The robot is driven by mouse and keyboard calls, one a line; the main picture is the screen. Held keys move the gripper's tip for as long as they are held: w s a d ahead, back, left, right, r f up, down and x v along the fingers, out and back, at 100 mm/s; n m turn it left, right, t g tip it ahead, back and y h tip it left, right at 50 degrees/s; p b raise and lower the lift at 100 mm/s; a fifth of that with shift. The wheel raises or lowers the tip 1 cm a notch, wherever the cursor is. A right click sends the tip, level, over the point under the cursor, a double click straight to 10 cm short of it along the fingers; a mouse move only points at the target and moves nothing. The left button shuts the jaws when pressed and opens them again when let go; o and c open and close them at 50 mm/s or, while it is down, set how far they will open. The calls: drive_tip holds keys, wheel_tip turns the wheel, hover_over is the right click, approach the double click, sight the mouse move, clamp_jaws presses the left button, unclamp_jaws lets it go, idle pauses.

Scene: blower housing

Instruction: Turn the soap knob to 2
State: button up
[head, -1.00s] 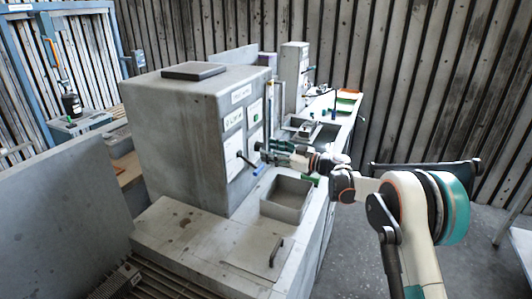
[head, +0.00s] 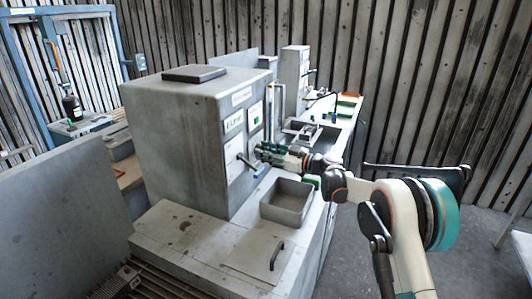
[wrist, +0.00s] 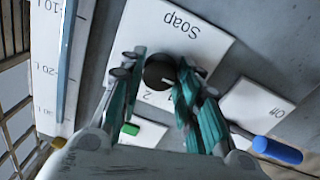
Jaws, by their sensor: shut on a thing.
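The soap knob (wrist: 160,70) is a dark round knob with a pale mark, on a white plate labelled "Soap" (wrist: 197,22) in the wrist view. A "2" is printed on the plate beside it, partly hidden by my fingers. My gripper (wrist: 158,82) has its green fingers on either side of the knob, shut on it. In the head view my gripper (head: 262,152) is at the front panel of the grey housing (head: 178,140); the knob itself is hidden there.
In the wrist view a blue-handled lever (wrist: 277,150) sits by an "Off" plate (wrist: 262,104). A level scale (wrist: 50,60) stands at the left. An open grey bin (head: 288,202) is below my gripper in the head view.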

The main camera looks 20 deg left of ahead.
drive_tip(key=shift+r+m+g+h+p, duration=0.15)
drive_tip(key=shift+m+g+p, duration=0.2)
drive_tip(key=shift+m, duration=3.9)
drive_tip(key=shift+r+m+g+h+p, duration=0.15)
drive_tip(key=shift+m+g+p, duration=0.15)
drive_tip(key=shift+m, duration=3.95)
drive_tip(key=shift+f, duration=0.1)
drive_tip(key=o, duration=1.1)
